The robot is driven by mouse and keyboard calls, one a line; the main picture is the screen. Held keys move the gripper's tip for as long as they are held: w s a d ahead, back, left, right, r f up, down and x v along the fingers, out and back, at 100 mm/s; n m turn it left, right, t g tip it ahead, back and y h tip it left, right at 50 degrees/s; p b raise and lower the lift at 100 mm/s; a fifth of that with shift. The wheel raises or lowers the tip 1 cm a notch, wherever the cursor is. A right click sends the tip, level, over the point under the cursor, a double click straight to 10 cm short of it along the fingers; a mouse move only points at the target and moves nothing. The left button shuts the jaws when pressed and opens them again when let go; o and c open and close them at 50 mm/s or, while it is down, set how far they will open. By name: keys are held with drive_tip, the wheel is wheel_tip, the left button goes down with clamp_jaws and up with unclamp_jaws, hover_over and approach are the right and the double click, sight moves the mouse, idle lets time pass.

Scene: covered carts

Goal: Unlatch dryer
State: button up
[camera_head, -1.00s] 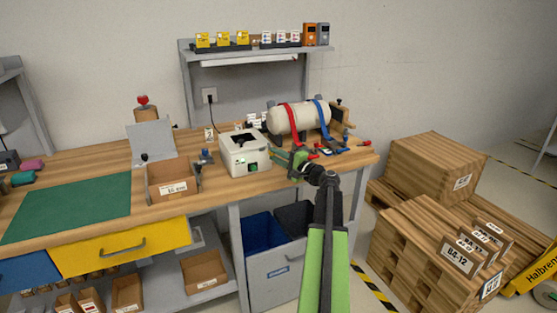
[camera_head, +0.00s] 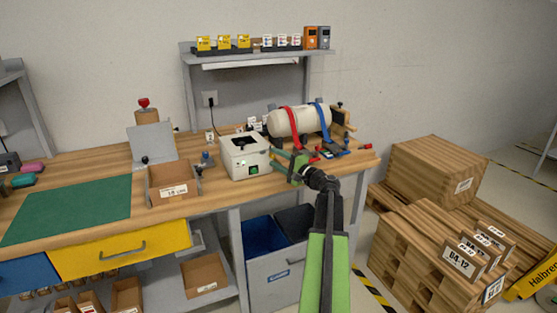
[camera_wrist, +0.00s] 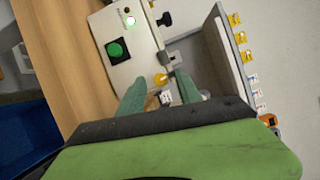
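The dryer appears to be the white box (camera_head: 240,160) on the bench, with a dark opening on top and a green button on its front. In the wrist view the white box (camera_wrist: 128,45) shows the green button, a lit green lamp and a black knob (camera_wrist: 165,19). A grey latch-like part (camera_wrist: 172,58) and a yellow round piece (camera_wrist: 161,79) show at its edge. My gripper (camera_head: 278,160) is just right of the box. In the wrist view my gripper (camera_wrist: 160,82) is open, its green fingers on either side of the yellow piece. Contact cannot be told.
A cream tank (camera_head: 298,121) with red and blue straps lies behind my gripper. A cardboard tray (camera_head: 172,192) stands left of the box. A shelf (camera_head: 255,57) rises behind. The green mat (camera_head: 70,205) is clear. Wooden crates (camera_head: 430,170) stand to the right.

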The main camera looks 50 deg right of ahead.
drive_tip(key=s+f+b, duration=0.1)
drive_tip(key=s, duration=1.6)
drive_tip(key=shift+s, duration=0.2)
